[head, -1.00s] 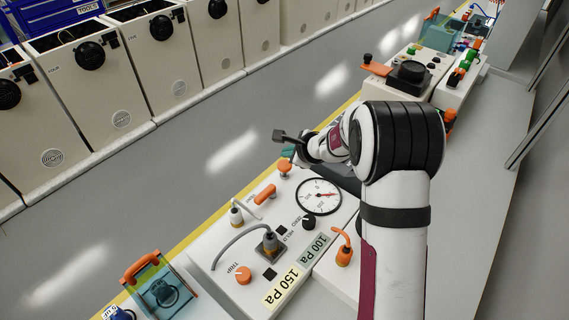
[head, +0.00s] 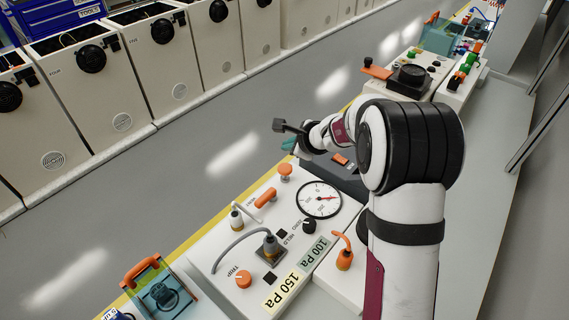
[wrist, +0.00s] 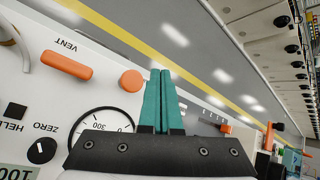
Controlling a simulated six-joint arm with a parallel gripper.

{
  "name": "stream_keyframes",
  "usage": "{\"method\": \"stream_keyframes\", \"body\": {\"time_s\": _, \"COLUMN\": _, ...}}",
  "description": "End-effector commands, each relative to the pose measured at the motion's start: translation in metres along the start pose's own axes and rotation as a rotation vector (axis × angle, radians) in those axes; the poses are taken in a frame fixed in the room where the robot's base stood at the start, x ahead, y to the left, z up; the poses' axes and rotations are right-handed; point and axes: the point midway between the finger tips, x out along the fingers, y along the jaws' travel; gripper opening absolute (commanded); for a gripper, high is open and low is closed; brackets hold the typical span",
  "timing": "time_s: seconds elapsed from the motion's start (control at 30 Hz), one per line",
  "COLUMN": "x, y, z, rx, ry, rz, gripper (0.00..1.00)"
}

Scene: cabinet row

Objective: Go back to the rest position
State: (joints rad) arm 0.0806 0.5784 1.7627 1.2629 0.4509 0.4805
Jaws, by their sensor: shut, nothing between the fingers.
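My gripper (wrist: 160,75) shows in the wrist view as two teal fingers side by side, shut with nothing between them. In the head view its teal tip (head: 289,146) shows small beside my wrist, above the far edge of the bench. It is apart from the white gauge panel, out beyond the round orange knob (head: 285,170). That knob also shows in the wrist view (wrist: 131,81), just left of the fingers. My arm hides part of the bench behind it.
The panel carries a round gauge (head: 319,200), an orange VENT handle (head: 266,197), a grey hose (head: 237,240) and an orange TRIP knob (head: 243,279). White cabinets (head: 157,58) line the far side across open grey floor.

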Motion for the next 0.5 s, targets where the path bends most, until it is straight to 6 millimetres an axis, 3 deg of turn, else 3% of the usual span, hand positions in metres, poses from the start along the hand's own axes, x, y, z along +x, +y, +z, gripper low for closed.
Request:
{"method": "stream_keyframes", "body": {"time_s": 0.17, "x": -0.002, "y": 0.001, "z": 0.002, "rx": -0.009, "ry": -0.003, "rz": 0.003, "gripper": 0.0}}
{"method": "stream_keyframes", "body": {"time_s": 0.27, "x": -0.031, "y": 0.015, "z": 0.025, "rx": -0.135, "ry": -0.047, "rz": 0.048, "gripper": 0.0}}
{"method": "stream_keyframes", "body": {"time_s": 0.37, "x": -0.099, "y": 0.066, "z": 0.059, "rx": -0.428, "ry": -0.125, "rz": 0.174, "gripper": 0.0}}
{"method": "stream_keyframes", "body": {"time_s": 0.4, "x": -0.13, "y": 0.096, "z": 0.065, "rx": -0.562, "ry": -0.15, "rz": 0.246, "gripper": 0.0}}
{"method": "stream_keyframes", "body": {"time_s": 0.5, "x": -0.201, "y": 0.172, "z": 0.055, "rx": -0.86, "ry": -0.174, "rz": 0.43, "gripper": 0.0}}
